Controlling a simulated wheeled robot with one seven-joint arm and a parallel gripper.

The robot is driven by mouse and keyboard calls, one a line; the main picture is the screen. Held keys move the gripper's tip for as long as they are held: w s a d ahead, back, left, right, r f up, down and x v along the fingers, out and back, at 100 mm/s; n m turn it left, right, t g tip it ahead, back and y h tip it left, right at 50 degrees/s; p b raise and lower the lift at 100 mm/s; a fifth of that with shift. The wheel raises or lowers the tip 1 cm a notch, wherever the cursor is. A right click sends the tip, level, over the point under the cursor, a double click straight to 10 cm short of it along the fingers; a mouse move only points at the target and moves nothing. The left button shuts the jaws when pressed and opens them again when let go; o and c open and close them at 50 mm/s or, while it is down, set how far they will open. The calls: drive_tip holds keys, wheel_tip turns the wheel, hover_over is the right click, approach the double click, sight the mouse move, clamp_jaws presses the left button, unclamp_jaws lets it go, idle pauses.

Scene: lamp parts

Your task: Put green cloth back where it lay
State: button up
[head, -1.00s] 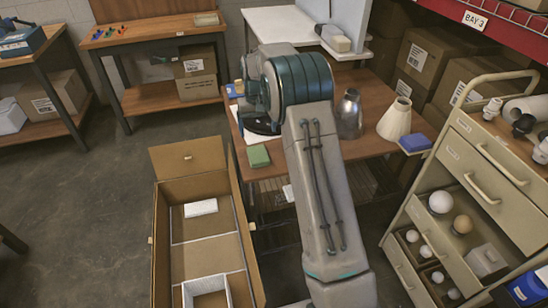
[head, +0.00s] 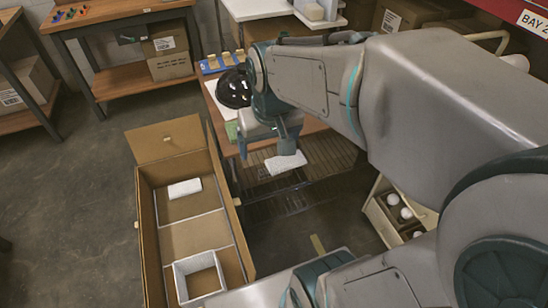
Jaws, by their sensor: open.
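The green cloth (head: 231,132) is a small flat green patch at the near left corner of the wooden table (head: 253,147), beside a white sheet (head: 217,103). My gripper (head: 286,150) hangs to the right of the cloth, near the table's front edge, with no green between its fingers. Its jaws are open; the fingers show small and partly hidden. My wrist and arm cover much of the table. A white piece (head: 286,163) shows right below the gripper; I cannot tell whether it touches the fingers or lies lower down.
A black dome (head: 233,88) and a blue tray with yellow pieces (head: 218,62) are on the table behind the cloth. An open cardboard box (head: 194,225) with white pieces stands left on the floor.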

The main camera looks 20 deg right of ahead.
drive_tip(key=s, duration=0.2)
drive_tip(key=s+f, duration=0.2)
drive_tip(key=s, duration=0.1)
drive_tip(key=shift+s, duration=0.3)
